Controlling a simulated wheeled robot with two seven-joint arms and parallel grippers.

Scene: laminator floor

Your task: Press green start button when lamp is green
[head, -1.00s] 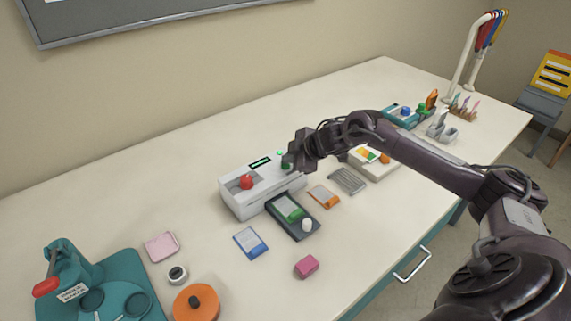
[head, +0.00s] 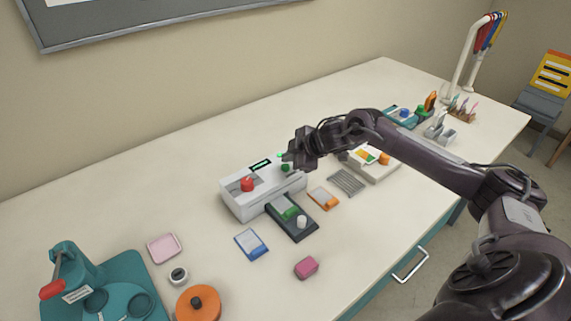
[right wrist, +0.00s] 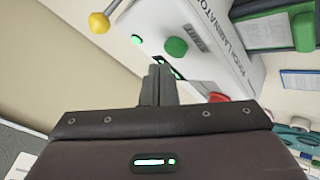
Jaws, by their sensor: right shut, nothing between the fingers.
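The white laminator (head: 238,203) stands mid-table, with a red button (head: 247,185) and a green button (head: 285,168) on it. Its small lamp (head: 281,155) glows green, also in the right wrist view (right wrist: 136,39). My right gripper (head: 290,158) is shut and empty, close by the lamp and green button. In the right wrist view its closed fingers (right wrist: 157,80) lie over part of the display (right wrist: 177,72). The green button (right wrist: 176,47) is fully visible there, apart from the fingers in the picture. My left gripper is not in view.
A blue card (head: 251,243), orange card (head: 323,198) and pink block (head: 306,267) lie nearby. A teal press (head: 128,275) stands at the left.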

